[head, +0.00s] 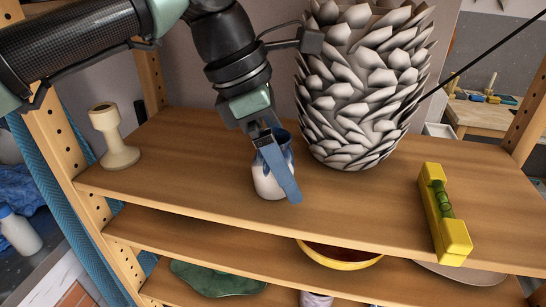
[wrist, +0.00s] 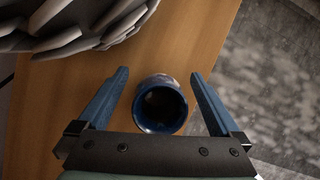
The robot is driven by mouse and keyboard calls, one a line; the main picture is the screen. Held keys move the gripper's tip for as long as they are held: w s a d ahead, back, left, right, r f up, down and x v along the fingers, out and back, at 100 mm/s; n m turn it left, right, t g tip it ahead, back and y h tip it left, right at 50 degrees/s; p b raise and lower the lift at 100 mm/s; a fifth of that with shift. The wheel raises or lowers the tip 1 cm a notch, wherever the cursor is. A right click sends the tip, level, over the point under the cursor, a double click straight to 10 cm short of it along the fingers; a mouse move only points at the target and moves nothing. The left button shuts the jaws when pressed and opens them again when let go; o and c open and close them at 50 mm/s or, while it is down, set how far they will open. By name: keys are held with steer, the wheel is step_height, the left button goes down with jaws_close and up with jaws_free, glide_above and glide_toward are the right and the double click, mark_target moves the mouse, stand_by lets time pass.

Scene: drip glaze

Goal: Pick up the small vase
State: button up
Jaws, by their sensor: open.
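The small vase (head: 268,178) is white below with a blue top and stands upright on the upper wooden shelf. In the wrist view, its round blue rim and dark mouth (wrist: 160,106) show from above. My gripper (head: 283,172) is at the vase, with one blue finger crossing in front of it in the head view. In the wrist view, my gripper (wrist: 160,80) is open, with one finger on each side of the vase. The head view hides part of the vase behind the finger.
A large spiky grey-white vase (head: 362,85) stands close behind and right of the small vase. A cream spool-shaped piece (head: 115,140) is at left, and a yellow level (head: 443,214) at right. A yellow bowl (head: 340,262) and green dish (head: 215,280) sit lower.

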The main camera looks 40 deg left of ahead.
steer(key=c, duration=1.5)
steer(key=shift+w+d+r, duration=0.1)
steer(key=shift+r, duration=0.2)
